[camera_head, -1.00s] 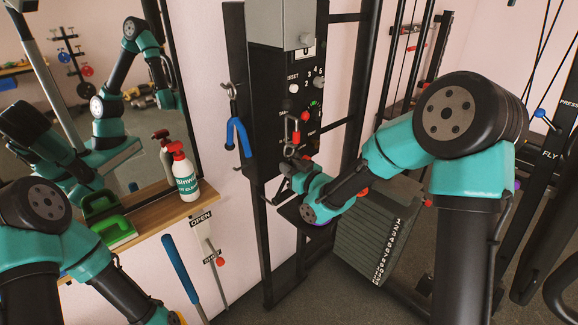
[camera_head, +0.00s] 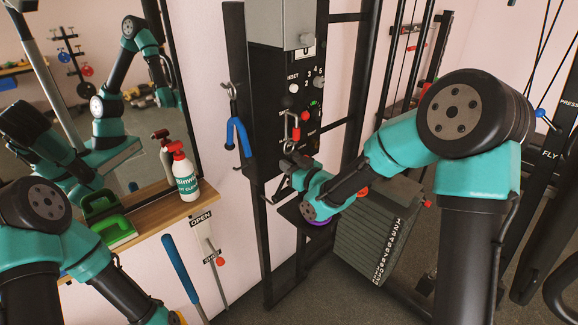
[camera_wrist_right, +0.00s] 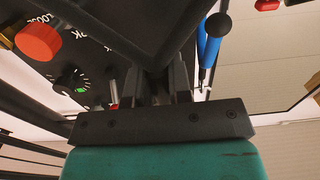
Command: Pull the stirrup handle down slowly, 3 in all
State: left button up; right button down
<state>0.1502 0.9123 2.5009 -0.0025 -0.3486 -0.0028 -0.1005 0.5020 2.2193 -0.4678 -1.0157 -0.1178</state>
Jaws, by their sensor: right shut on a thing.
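My right gripper (camera_head: 291,172) is at the front of the tall black machine (camera_head: 262,118), low on its panel, below a metal link (camera_head: 288,128). It is shut on the dark stirrup handle (camera_head: 296,158), which hangs under that link and is mostly hidden by the jaws. In the right wrist view the jaws (camera_wrist_right: 168,86) meet at a dark shape close to the camera; the grip itself is hard to make out.
A blue handle (camera_head: 238,138) hangs on a hook left of the machine. A red knob (camera_wrist_right: 38,41) and a dial (camera_wrist_right: 72,83) sit close by. A spray bottle (camera_head: 184,176) and green brush (camera_head: 113,232) stand on the wooden shelf (camera_head: 160,210). A weight stack (camera_head: 375,240) is at the right.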

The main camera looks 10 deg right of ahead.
jog(key=shift+f, duration=0.1)
jog(key=shift+r, duration=1.1)
jog(key=shift+r, duration=1.3)
